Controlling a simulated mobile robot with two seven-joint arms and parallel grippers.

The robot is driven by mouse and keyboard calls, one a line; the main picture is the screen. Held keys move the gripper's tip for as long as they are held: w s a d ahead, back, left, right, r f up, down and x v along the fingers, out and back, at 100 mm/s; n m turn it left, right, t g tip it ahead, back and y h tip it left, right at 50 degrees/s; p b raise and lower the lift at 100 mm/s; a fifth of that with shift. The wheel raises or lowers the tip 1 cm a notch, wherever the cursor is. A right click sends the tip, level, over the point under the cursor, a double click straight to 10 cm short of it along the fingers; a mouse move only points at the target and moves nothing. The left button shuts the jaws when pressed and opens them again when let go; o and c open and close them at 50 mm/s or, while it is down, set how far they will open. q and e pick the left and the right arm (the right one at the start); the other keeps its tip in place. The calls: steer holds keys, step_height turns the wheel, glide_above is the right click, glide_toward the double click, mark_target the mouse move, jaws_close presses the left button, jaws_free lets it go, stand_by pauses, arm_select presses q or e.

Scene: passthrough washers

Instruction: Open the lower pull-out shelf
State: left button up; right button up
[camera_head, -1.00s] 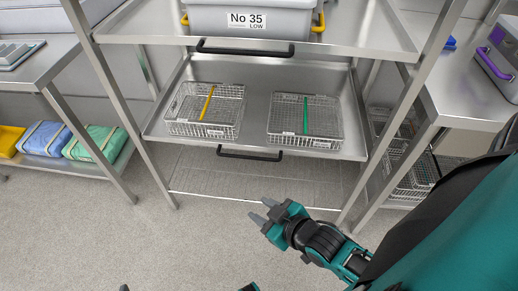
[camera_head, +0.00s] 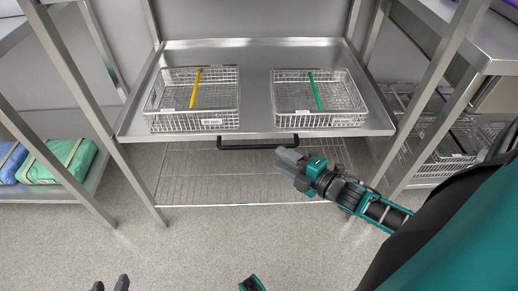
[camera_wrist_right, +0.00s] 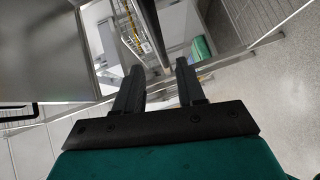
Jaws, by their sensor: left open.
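The lower pull-out shelf (camera_head: 255,132) is a steel tray with two wire baskets on it. Its black bar handle (camera_head: 245,147) runs along the front edge. My right gripper (camera_head: 284,155) is at the right end of this handle. In the right wrist view its two fingers (camera_wrist_right: 158,66) are parted, with the dark handle (camera_wrist_right: 151,32) lined up between them. I cannot tell whether they touch it.
The left basket (camera_head: 208,122) has a yellow strip and the right one (camera_head: 335,118) a green strip. A wire rack (camera_head: 200,180) lies below. Frame posts (camera_head: 75,85) stand at the sides. A green package (camera_head: 60,160) is at left. The floor in front is clear.

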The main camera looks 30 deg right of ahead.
mark_target(259, 147)
steer(key=b+x, duration=0.2)
steer(key=x, duration=0.7)
steer(key=shift+w+f, duration=0.1)
jaws_close()
stand_by(0.4)
